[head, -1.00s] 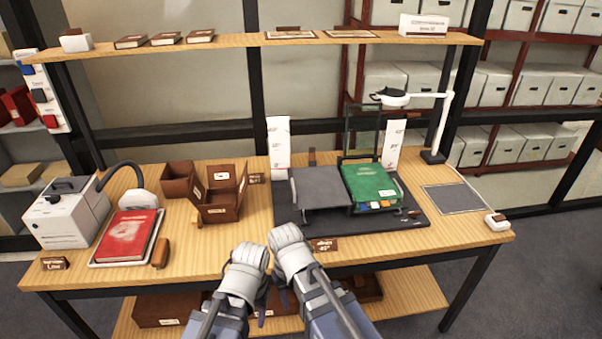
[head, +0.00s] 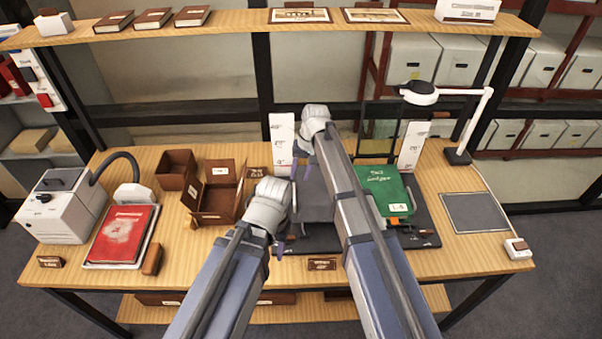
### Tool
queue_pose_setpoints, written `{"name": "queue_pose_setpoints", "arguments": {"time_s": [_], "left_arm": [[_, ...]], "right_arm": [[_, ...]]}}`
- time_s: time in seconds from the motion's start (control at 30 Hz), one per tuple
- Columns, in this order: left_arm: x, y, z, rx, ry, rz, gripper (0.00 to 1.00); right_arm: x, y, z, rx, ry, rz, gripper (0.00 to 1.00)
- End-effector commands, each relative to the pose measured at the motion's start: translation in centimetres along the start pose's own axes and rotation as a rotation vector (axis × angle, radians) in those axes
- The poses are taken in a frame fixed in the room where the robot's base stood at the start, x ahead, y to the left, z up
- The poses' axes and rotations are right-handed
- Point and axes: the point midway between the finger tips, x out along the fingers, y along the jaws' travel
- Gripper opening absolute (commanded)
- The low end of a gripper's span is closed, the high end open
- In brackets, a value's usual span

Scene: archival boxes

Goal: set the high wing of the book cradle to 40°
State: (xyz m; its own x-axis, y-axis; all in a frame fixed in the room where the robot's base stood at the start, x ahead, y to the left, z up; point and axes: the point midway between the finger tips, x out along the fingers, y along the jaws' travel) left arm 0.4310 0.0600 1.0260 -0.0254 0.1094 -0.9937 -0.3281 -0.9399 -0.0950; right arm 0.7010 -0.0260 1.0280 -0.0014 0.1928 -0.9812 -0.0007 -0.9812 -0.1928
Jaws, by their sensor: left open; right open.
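The book cradle (head: 405,241) has a dark base, a grey wing (head: 313,203) at left and a green book (head: 384,190) on its right side. A white scale card (head: 283,135) stands behind the left wing and another scale card (head: 412,146) at the right. My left gripper (head: 286,222) is open at the left wing's left edge. My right gripper (head: 301,169) is open above the wing's far left part, near the left scale card. My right arm covers much of the wing and the cradle's middle. I cannot tell whether either gripper touches the wing, nor read its angle.
A small brown sign (head: 322,264) stands at the table's front edge. Brown open boxes (head: 216,193) and a red book (head: 122,235) on a tray lie left. A lamp (head: 458,156) and a grey mat (head: 477,212) are right. A shelf (head: 230,26) runs above the back.

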Motion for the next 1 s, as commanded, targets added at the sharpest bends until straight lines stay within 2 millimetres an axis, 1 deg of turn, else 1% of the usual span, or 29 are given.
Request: {"name": "queue_pose_setpoints", "arguments": {"time_s": [0.03,0.17,0.37,0.57,0.9,1.0], "left_arm": [[-0.1,0.0,0.0,0.0,0.0,0.0,0.5],[0.0,0.0,0.0,0.0,0.0,0.0,0.5],[0.7,0.1,0.0,0.0,0.0,0.0,0.5],[2.5,0.2,-0.1,-0.001,0.0,0.0,0.5],[6.7,0.6,-0.4,-0.002,0.0,0.0,0.5],[7.4,0.7,-0.4,-0.002,0.0,0.0,0.5]], "right_arm": [[-0.1,0.0,-0.3,0.003,0.001,-0.002,0.42],[-0.1,0.0,-0.2,0.004,0.001,-0.004,0.42],[0.7,0.0,-0.2,0.003,0.001,-0.003,0.42],[2.5,0.1,-0.2,0.003,0.001,-0.003,0.42],[6.8,0.1,-0.2,0.002,0.001,-0.003,0.42],[7.5,0.0,-0.2,0.002,0.001,-0.003,0.42]]}}
